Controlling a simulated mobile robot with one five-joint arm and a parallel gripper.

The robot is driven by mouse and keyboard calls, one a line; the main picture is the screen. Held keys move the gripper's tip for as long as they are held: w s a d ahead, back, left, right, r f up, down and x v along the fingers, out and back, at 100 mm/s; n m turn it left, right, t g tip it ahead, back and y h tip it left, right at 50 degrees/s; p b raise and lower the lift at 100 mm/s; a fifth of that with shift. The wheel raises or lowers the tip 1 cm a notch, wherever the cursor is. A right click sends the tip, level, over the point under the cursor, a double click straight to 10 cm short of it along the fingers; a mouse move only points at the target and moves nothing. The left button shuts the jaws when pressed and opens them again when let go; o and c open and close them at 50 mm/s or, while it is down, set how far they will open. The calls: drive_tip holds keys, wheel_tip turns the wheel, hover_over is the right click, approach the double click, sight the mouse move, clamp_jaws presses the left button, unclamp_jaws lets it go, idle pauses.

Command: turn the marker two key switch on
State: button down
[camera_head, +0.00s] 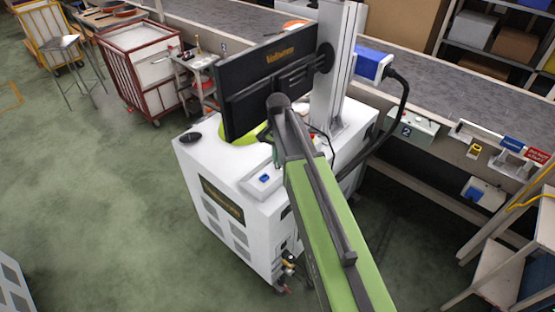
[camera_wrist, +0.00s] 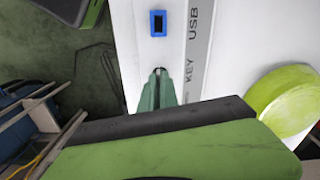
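A plate marked "2" (camera_head: 405,131) sits on a pale control box (camera_head: 420,126) on the conveyor's near side, right of centre in the head view. Small fittings show on the box, but I cannot make out a key switch or its position. My gripper (camera_wrist: 158,73) shows in the wrist view as two narrow green fingers close together over a white surface, beside the printed words "USB" and "KEY". In the head view the gripper is hidden behind my arm and the monitor.
The grey conveyor (camera_head: 440,80) runs across the back. Blue and red signs (camera_head: 524,149) and a white box with a blue front (camera_head: 484,193) are at the right. A wooden stand (camera_head: 510,262) is at lower right. A red-framed cart (camera_head: 140,65) is at the left.

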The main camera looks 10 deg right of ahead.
drive_tip(key=shift+s+m, duration=0.1)
drive_tip(key=shift+m, duration=0.2)
drive_tip(key=c, duration=1.6)
unclamp_jaws()
wheel_tip(320, 180, up, 18)
drive_tip(key=p, duration=1.7)
drive_tip(key=shift+f, duration=0.25)
